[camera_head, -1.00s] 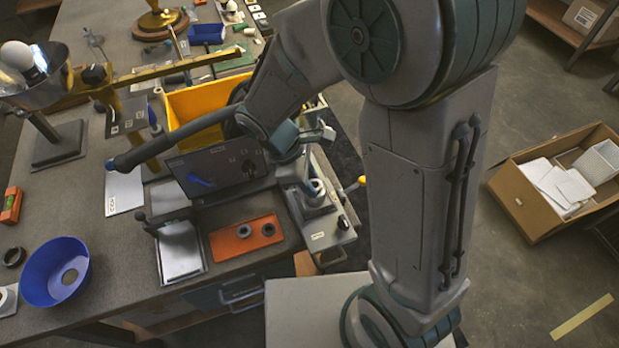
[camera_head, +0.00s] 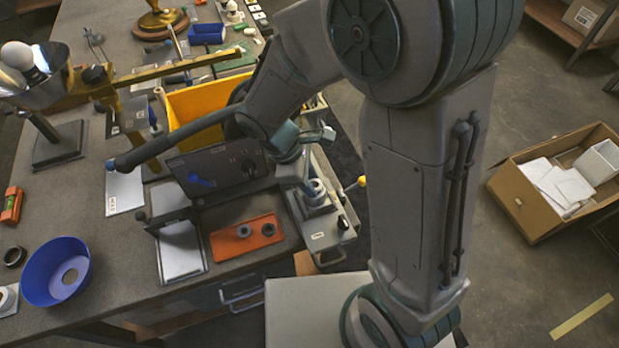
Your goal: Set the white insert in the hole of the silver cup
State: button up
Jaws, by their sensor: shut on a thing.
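My gripper (camera_head: 308,183) points down over a grey metal fixture at the right end of the bench, partly hidden by my own wrist. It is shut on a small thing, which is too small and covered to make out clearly. A small white ring-like piece, which looks like the white insert (camera_head: 318,185), shows right beside the fingertips. Below it is a small silvery round part, which looks like the silver cup (camera_head: 317,198), standing on the fixture. I cannot tell whether the insert is in the cup's hole or just above it.
The grey fixture (camera_head: 325,237) has a black knob. A yellow bin (camera_head: 190,103) stands behind. A blue bowl (camera_head: 70,285) sits at the far left.

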jog(key=shift+f, duration=0.25)
dwell(3.3)
jog(key=shift+r+p, duration=0.25)
jog(key=shift+p, duration=0.1)
dwell(1.1)
jog(key=o, duration=1)
notch_tip(320, 180, up, 4)
jog(key=shift+r+b, duration=0.15)
jog(key=shift+b, duration=0.15)
jog(key=s+d+r, duration=0.1)
jog(key=d+r, duration=0.1)
jog(key=d, duration=0.1)
jog(key=d+r, duration=0.2)
jog(key=d, duration=0.2)
jog(key=s+d+r+b, duration=0.1)
jog(key=d+r, duration=0.1)
jog(key=d, duration=0.2)
jog(key=shift+s+d+r, duration=0.2)
jog(key=shift+s+r, duration=0.15)
